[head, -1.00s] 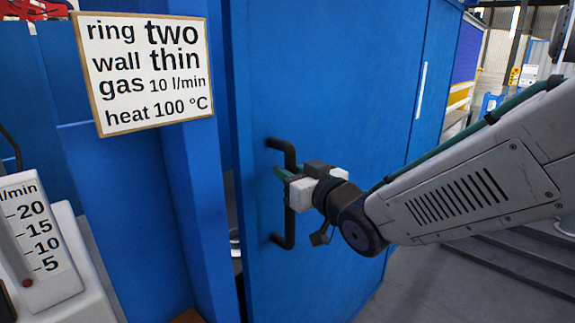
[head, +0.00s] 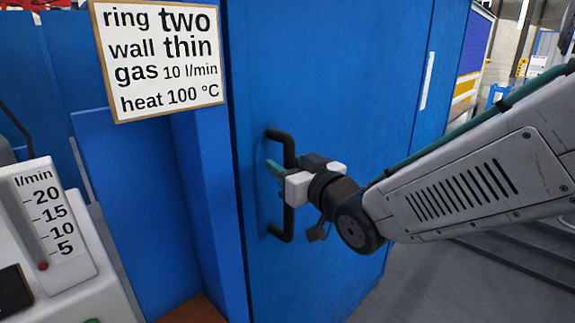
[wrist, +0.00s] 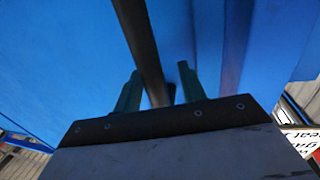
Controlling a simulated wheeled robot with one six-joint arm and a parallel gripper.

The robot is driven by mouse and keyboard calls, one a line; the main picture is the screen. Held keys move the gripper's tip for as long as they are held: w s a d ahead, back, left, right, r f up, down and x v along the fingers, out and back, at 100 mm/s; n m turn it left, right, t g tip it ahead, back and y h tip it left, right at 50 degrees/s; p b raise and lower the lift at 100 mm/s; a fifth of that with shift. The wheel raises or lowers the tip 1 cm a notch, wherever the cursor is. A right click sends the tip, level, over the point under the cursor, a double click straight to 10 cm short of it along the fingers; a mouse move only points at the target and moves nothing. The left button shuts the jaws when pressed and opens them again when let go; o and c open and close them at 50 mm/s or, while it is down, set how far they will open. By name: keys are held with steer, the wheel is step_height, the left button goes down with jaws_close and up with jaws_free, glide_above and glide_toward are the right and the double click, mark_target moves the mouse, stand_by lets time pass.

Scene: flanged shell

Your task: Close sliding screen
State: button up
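The sliding screen (head: 330,90) is a tall blue panel. Its left edge is up against the blue post (head: 205,200), with only a thin dark line between them. A black vertical bar handle (head: 289,220) stands on the screen near that edge. My gripper (head: 276,170) is at the upper part of the handle. In the wrist view its two green fingers (wrist: 158,90) stand apart, with the black bar (wrist: 143,45) between them. The bar is close against the left finger, and a gap shows on the right finger's side. Whether the left finger touches it is unclear.
A sign (head: 160,55) hangs on the blue frame at upper left. A white flow meter (head: 50,225) with a scale stands at lower left. A white strip (head: 427,80) is on the blue surface farther right. Grey floor is open at lower right.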

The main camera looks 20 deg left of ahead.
steer(key=shift+d, duration=0.1)
steer(key=v, duration=0.7)
steer(key=shift+s+d, duration=0.2)
steer(key=shift+s, duration=0.05)
